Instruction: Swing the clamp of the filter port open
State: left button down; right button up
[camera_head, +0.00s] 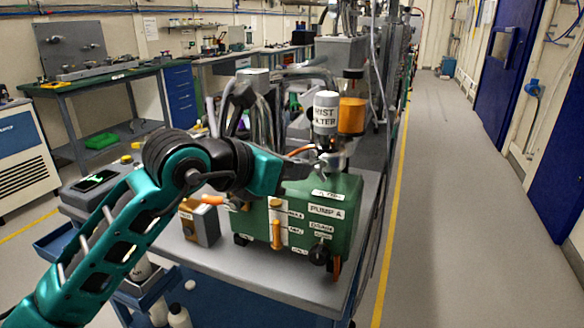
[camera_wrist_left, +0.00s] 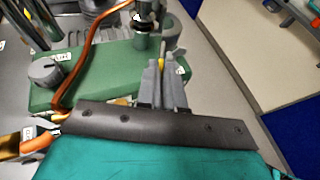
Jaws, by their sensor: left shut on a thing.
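The green pump (camera_head: 335,195), labelled PUMP A, stands on a grey bench top; its green top also shows in the wrist view (camera_wrist_left: 85,72). The white mist filter (camera_head: 326,112) stands upright above the port at the pump's back. The metal filter port (camera_wrist_left: 143,42) shows in the wrist view. My left gripper (camera_head: 322,166) reaches in at the port from the left. In the wrist view its grey fingers (camera_wrist_left: 161,72) are close together beside the port, with a small yellow part between them. I take this to be the clamp, mostly hidden by the fingers. My right gripper is not in view.
An orange-brown hose (camera_wrist_left: 92,50) runs over the pump near my gripper. An orange container (camera_head: 351,115) stands behind the filter. A small box (camera_head: 201,224) sits left of the pump. The aisle (camera_head: 450,200) on the right is clear.

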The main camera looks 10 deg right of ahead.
pick_arm(q)
jog(key=c, duration=1.3)
grip_release()
jog(key=shift+o, duration=0.2)
jog(key=v, duration=1.3)
jog(key=shift+b, duration=0.45)
jog(key=shift+s+d, duration=0.1)
